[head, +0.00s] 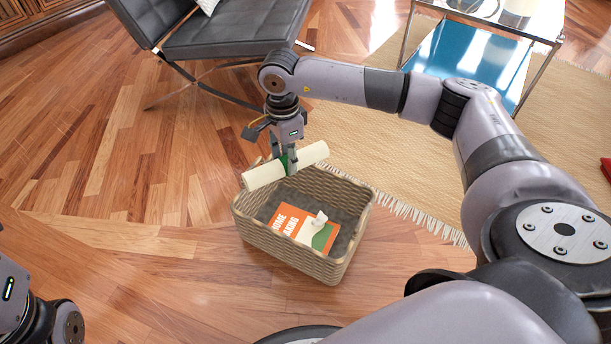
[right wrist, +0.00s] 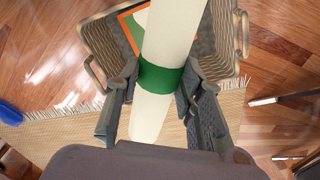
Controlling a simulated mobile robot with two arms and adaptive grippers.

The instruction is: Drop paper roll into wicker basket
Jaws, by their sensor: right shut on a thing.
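A cream paper roll (head: 262,175) with a green band is held by my right gripper (head: 287,165) above the back edge of the wicker basket (head: 290,250). My right gripper is shut on the roll around its green band, as the right wrist view (right wrist: 162,85) also shows. The basket stands on the wooden floor and its open top also shows in the right wrist view (right wrist: 100,45). Part of my left arm shows at the lower left in the head view, but its gripper is out of view.
An orange and green book (head: 300,227) lies inside the basket. A woven rug (head: 390,150) with a fringe lies behind and right of it. A black chair (head: 235,35) stands at the back, and a glass-topped table (head: 470,60) at the back right.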

